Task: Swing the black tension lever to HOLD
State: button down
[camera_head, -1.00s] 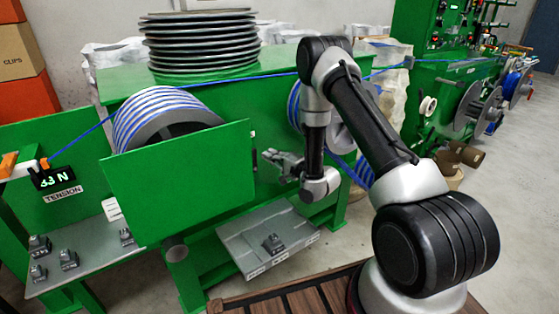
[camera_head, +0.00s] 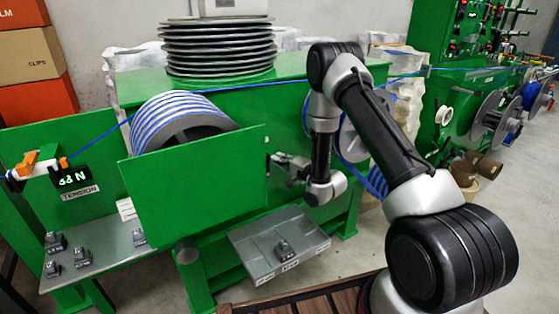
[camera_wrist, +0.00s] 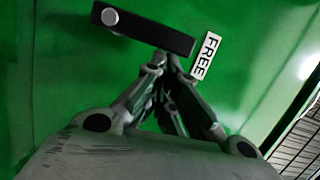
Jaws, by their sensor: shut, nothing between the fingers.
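The black tension lever (camera_wrist: 145,30) shows in the wrist view as a dark bar on a green panel. Its round silver pivot (camera_wrist: 110,16) is at its left end. Its free end lies next to a white label reading FREE (camera_wrist: 205,57). No HOLD label is in view. My gripper (camera_wrist: 167,70) is shut and empty, its fingertips just below the lever near the free end; I cannot tell if they touch it. In the head view my gripper (camera_head: 277,160) is at the green machine front, right of a green guard plate (camera_head: 195,170). The lever cannot be made out there.
A spool of blue cable (camera_head: 180,118) sits behind the guard plate. A TENSION display (camera_head: 75,179) stands at the left. A grey lower shelf (camera_head: 265,262) carries a small grey part. Black discs (camera_head: 218,50) are stacked on top of the machine.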

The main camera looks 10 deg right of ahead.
aim_at(268, 160)
jog(key=shift+a+r+n, duration=0.1)
jog(key=shift+a+n, duration=0.1)
jog(key=shift+n, duration=0.2)
jog(key=a+n, duration=0.1)
jog(key=n, duration=0.1)
jog(key=s+a+n+h, duration=0.1)
jog(key=n, duration=0.1)
jog(key=a+r+n, duration=0.1)
jog(key=a+n, duration=0.1)
jog(key=shift+s+a+g+h, duration=0.1)
jog(key=shift+s+g+h, duration=0.2)
jog(key=shift+g, duration=0.1)
jog(key=shift+s+a+f+n+h, duration=0.2)
jog(key=shift+a+f+n, duration=0.05)
jog(key=shift+a+n, duration=0.35)
jog(key=shift+s+a+f+n+h, duration=0.2)
jog(key=shift+a+f+n, duration=0.1)
jog(key=shift+a+n, duration=0.35)
jog(key=shift+s+a+f+n+h, duration=0.15)
jog(key=shift+a+f+n+h, duration=0.1)
jog(key=shift+a+n, duration=0.35)
jog(key=shift+a, duration=0.15)
